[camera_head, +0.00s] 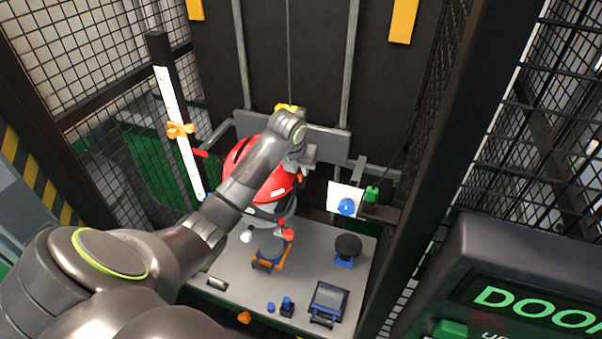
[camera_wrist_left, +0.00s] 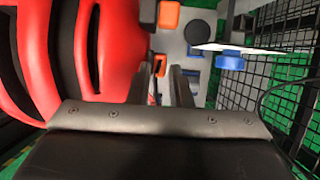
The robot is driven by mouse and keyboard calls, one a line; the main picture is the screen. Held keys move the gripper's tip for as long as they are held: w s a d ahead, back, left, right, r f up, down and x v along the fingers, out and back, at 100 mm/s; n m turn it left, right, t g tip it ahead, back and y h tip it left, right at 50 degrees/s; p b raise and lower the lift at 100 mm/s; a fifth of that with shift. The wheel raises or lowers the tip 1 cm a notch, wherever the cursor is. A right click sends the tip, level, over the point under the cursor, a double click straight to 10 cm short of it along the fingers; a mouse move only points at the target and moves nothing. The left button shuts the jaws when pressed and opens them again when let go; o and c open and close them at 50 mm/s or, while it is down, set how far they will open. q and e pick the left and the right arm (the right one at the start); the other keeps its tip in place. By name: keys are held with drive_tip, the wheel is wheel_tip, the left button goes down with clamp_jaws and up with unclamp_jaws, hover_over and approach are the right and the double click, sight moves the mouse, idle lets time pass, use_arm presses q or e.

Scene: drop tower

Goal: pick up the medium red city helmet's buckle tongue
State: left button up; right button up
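The red city helmet (camera_head: 262,183) with dark slots is held up over the grey bench, partly hidden behind my left arm; it fills the left of the wrist view (camera_wrist_left: 110,45). My left gripper (camera_head: 303,158) is at the helmet's right side, and its fingertips are hard to see from the head. In the wrist view its two fingers (camera_wrist_left: 161,85) stand apart with nothing visible gripped between them. Small red pieces (camera_head: 287,234) show below the helmet; I cannot tell whether one is the buckle tongue. My right gripper is not in view.
A white plate with a blue knob (camera_head: 346,207) stands right of the helmet. Mesh walls (camera_head: 530,150) enclose both sides.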

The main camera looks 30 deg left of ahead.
use_arm(q)
drive_tip(key=shift+x, duration=1.15)
drive_tip(key=shift+c, duration=0.5)
clamp_jaws()
